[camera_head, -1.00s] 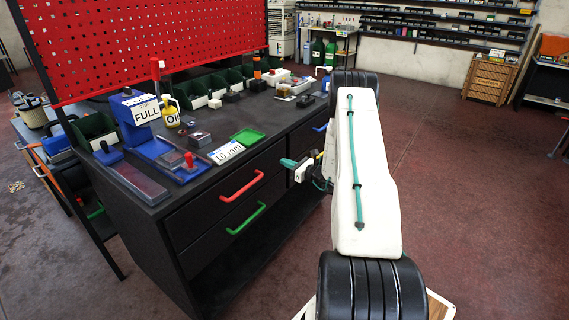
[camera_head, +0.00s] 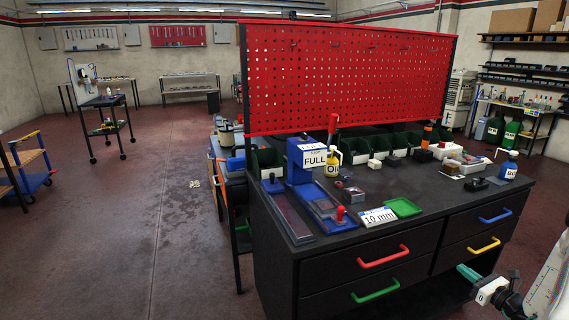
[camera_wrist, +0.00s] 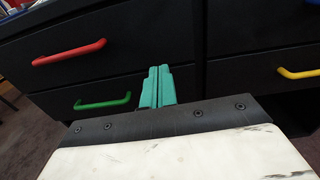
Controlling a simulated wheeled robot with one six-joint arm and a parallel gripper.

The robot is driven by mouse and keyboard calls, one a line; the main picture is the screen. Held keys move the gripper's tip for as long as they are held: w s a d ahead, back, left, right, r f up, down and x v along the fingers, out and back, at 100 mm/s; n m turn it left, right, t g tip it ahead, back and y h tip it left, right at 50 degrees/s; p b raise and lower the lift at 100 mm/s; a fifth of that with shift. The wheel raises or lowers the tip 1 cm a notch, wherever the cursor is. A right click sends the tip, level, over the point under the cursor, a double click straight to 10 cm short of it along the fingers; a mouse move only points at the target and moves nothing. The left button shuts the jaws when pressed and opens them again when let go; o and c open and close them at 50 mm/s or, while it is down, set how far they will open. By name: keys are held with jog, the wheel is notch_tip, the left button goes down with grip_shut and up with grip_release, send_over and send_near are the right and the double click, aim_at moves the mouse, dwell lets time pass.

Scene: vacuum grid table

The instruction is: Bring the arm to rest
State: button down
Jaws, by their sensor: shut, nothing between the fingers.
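My gripper (camera_head: 464,270) shows at the lower right of the head view, in front of the workbench's drawers. Its teal fingers are shut with nothing between them, as the wrist view (camera_wrist: 157,70) also shows. Part of my white arm is at the right edge of the head view. In the wrist view the fingers point toward the dark drawer fronts, between the green handle (camera_wrist: 102,102) and the yellow handle (camera_wrist: 298,73). I cannot tell the exact gap to the drawers.
The black workbench (camera_head: 275,262) carries a blue press (camera_head: 303,165), a "10 mm" sign (camera_head: 379,217), a green tray (camera_head: 403,207) and green bins. A red perforated panel (camera_head: 340,75) stands behind. The floor (camera_head: 110,220) at left is open. A red handle (camera_head: 384,257) sticks out from a drawer.

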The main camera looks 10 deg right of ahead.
jog(key=s+a+r+n+g+y, duration=0.25)
jog(key=a+r+n+g, duration=0.3)
jog(key=a, duration=0.35)
jog(key=s+a+r+n+g+y, duration=0.2)
jog(key=a+r+n+g+y, duration=0.25)
jog(key=a, duration=0.45)
jog(key=s+a+r+n+g+y, duration=0.25)
jog(key=a+r+n+g, duration=0.2)
jog(key=a+n, duration=0.35)
jog(key=s+a+r+n+g+h, duration=0.1)
jog(key=s+a+r+n+h, duration=1.1)
jog(key=s+a+r+n, duration=0.3)
jog(key=shift+s+a+r+n+g, duration=0.4)
jog(key=shift+s+a+r, duration=1.25)
jog(key=shift+s+r, duration=0.6)
jog(key=shift+h, duration=0.25)
